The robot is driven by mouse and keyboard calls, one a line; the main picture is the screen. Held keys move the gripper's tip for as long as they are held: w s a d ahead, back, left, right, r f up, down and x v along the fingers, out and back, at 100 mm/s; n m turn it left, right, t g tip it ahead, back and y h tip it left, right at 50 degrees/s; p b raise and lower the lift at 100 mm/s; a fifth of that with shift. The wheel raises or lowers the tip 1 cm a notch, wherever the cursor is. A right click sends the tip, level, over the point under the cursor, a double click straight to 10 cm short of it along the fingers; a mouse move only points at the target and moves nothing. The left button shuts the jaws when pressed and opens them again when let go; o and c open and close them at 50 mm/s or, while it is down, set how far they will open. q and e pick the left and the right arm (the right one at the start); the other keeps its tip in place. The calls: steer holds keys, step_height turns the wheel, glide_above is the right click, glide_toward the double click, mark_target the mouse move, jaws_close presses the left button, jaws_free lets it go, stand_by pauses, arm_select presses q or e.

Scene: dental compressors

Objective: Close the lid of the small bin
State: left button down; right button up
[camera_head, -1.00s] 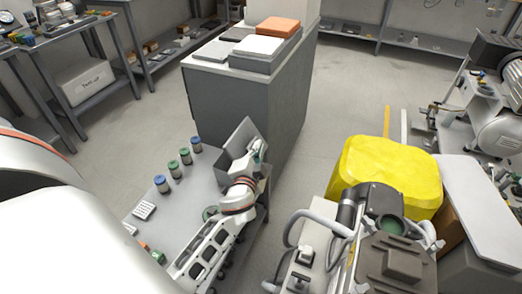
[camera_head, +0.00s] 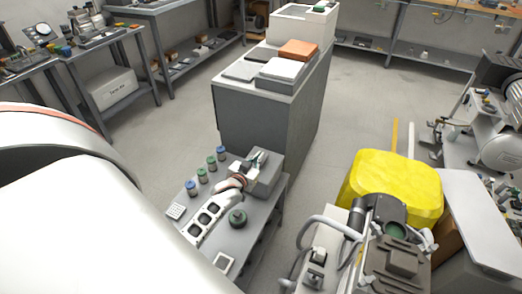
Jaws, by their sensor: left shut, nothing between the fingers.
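The small grey bin (camera_head: 266,184) stands at the far right corner of a grey table. Its lid (camera_head: 271,160) looks lowered, lying about flat over the top; my arm hides part of it, so I cannot tell if it is fully seated. My left gripper (camera_head: 257,158) is shut and empty, at the top of the bin over the lid. I cannot tell whether it touches the lid.
A tall grey cabinet (camera_head: 255,115) stands behind the bin.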

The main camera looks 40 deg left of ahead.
arm_select(q)
steer(key=shift+s+a+f+n+h+p, duration=0.1)
steer(key=shift+a+f+n+h+p, duration=0.25)
steer(key=shift+a+f+n, duration=0.2)
stand_by(0.4)
